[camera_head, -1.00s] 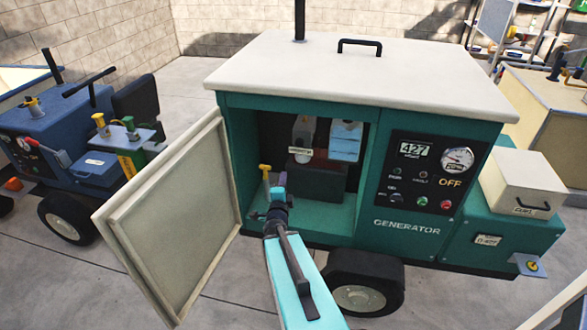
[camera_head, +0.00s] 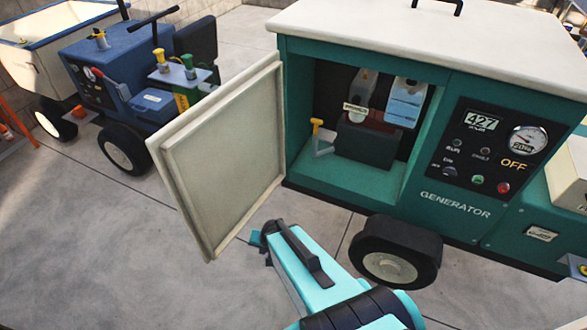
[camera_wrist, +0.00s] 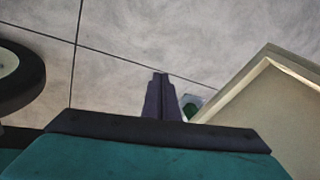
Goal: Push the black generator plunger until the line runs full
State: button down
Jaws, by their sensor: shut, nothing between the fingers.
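The teal generator (camera_head: 300,120) stands with its bay door (camera_head: 215,155) swung open to the left. Inside the bay are a yellow-topped handle (camera_head: 317,125) on a grey bracket, a dark box (camera_head: 365,146), a white tagged part and a pale blue container (camera_head: 405,103). I cannot make out a black plunger for certain. My gripper (camera_wrist: 161,82) is shut and empty in the wrist view, above the floor. In the head view it is outside the bay, below the door, its fingertips mostly hidden by my arm. The control panel (camera_head: 490,150) shows 427, a round gauge and OFF.
The generator's wheel (camera_head: 395,255) is right of my arm, and also at left in the wrist view (camera_wrist: 15,75). A blue cart (camera_head: 135,75) with yellow and green-topped parts stands at left. A small green object (camera_wrist: 190,104) shows beside the fingers. Concrete floor at lower left is clear.

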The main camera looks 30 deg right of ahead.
jog(key=s+a+f+n+g, duration=0.1)
jog(key=s+a+n+g, duration=0.1)
jog(key=s, duration=0.5)
jog(key=s+a+f+n+g+b, duration=0.1)
jog(key=s+a+f+n+g, duration=0.1)
jog(key=s, duration=0.6)
jog(key=s+a+f+n+g, duration=0.1)
jog(key=s+n+g, duration=0.3)
jog(key=s, duration=0.4)
jog(key=shift+a+f+g+h, duration=0.3)
jog(key=shift+a+g+h, duration=0.1)
jog(key=shift+a+g, duration=0.4)
